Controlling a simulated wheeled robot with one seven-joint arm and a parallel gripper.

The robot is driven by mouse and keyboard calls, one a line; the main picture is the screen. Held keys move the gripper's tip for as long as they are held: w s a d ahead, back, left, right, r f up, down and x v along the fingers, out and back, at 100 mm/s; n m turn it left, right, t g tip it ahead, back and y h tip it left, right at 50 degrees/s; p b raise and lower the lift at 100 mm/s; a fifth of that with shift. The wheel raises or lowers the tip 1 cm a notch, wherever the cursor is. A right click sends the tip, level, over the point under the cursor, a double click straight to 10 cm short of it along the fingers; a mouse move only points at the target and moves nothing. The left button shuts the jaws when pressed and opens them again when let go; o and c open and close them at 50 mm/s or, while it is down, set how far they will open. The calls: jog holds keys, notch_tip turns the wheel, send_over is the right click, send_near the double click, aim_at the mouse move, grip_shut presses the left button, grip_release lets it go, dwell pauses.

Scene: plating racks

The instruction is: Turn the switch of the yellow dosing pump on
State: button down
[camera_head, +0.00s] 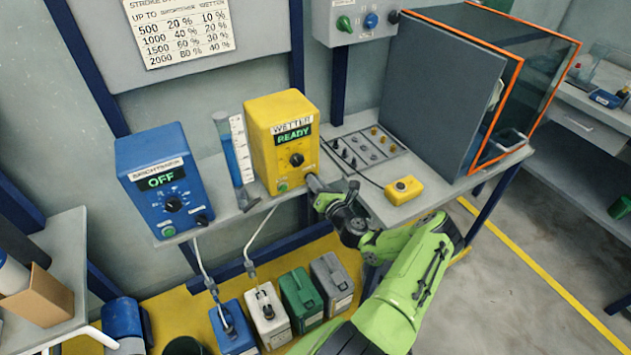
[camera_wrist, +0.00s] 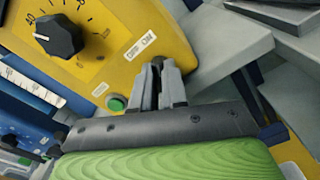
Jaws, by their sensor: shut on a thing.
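The yellow dosing pump (camera_head: 285,143), labelled WETTER, stands on the shelf with its display reading READY. It has a black dial (camera_head: 297,160), also large in the wrist view (camera_wrist: 58,36), and a green button (camera_head: 282,187). In the wrist view an OFF/ON label (camera_wrist: 140,46) sits just above my fingertips. My gripper (camera_wrist: 160,70) is at the pump's lower right front corner, its fingers shut on the switch below that label. The fingers hide the switch, so I cannot tell its position.
A blue dosing pump (camera_head: 165,180) reading OFF stands to the left, with a measuring cylinder (camera_head: 230,150) between. Several canisters (camera_head: 300,298) stand below the shelf.

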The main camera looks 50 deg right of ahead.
jog(key=shift+m, duration=0.6)
jog(key=c, duration=1.2)
grip_release()
jog(key=shift+o, duration=0.2)
jog(key=p+v, duration=0.1)
jog(key=v, duration=1.4)
jog(key=shift+s+p, duration=0.3)
jog(key=shift+s, duration=0.1)
jog(key=shift+w+a, duration=0.1)
